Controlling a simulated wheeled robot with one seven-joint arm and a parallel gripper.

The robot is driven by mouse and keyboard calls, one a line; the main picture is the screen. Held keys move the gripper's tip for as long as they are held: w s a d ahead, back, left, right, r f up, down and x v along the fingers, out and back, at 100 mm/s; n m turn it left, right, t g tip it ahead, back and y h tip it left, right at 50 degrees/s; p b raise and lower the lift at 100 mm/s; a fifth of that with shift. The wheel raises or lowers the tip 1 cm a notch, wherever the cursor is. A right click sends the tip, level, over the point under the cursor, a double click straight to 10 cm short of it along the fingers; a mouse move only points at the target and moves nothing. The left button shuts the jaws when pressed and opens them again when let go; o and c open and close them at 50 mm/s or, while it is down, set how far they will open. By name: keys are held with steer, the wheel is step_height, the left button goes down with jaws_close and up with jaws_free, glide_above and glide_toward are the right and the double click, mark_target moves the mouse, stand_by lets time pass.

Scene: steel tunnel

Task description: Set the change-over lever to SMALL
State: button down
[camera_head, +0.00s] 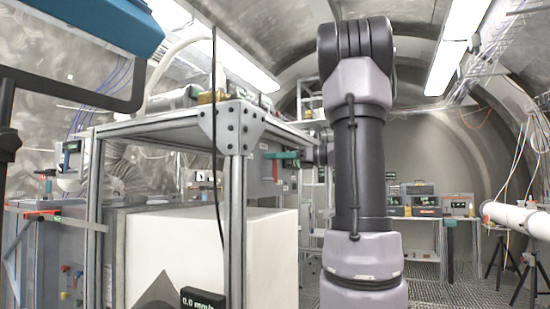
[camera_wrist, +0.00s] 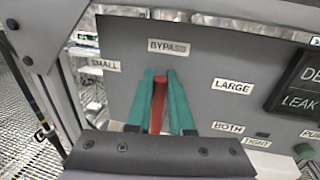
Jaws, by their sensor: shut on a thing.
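The change-over lever (camera_wrist: 158,102) is a red bar on a grey panel (camera_wrist: 205,58) in the wrist view. It stands nearly upright, its upper end just below the BYPASS label (camera_wrist: 170,46). The SMALL label (camera_wrist: 104,64) is to its left and the LARGE label (camera_wrist: 233,87) to its right. My gripper (camera_wrist: 160,78) has its two teal fingers on either side of the lever and is shut on it. The lever's lower end is hidden by the gripper body.
BOTH (camera_wrist: 227,127) and TIGHT labels sit lower right on the panel, near a dark LEAK display (camera_wrist: 300,88). In the head view a metal frame (camera_head: 235,190) and a white block (camera_head: 190,250) stand left of my arm. Grated floor shows at the right.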

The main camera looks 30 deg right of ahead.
mark_target(253, 167)
steer(key=shift+s, duration=0.1)
stand_by(0.3)
steer(key=shift+s+a+f+n, duration=0.1)
steer(key=shift+s+a+n, duration=0.2)
steer(key=shift+n, duration=0.3)
steer(key=shift+s+a+n, duration=0.15)
steer(key=shift+a+n, duration=0.2)
steer(key=shift+n, duration=0.25)
steer(key=shift+s+a+f+n+h, duration=0.15)
steer(key=shift+s+a+n+h, duration=0.15)
steer(key=shift+n, duration=0.3)
steer(key=shift+s+a+f+n+h, duration=0.1)
steer(key=shift+s+a+n+h, duration=0.1)
steer(key=shift+a+n, duration=0.3)
steer(key=n, duration=0.1)
steer(key=s+a+f+n, duration=0.1)
steer(key=n, duration=0.1)
steer(key=shift+s+a+f+n+h, duration=0.25)
steer(key=shift+f+n+h, duration=0.3)
steer(key=shift+n, duration=0.25)
steer(key=c, duration=0.8)
jaws_free()
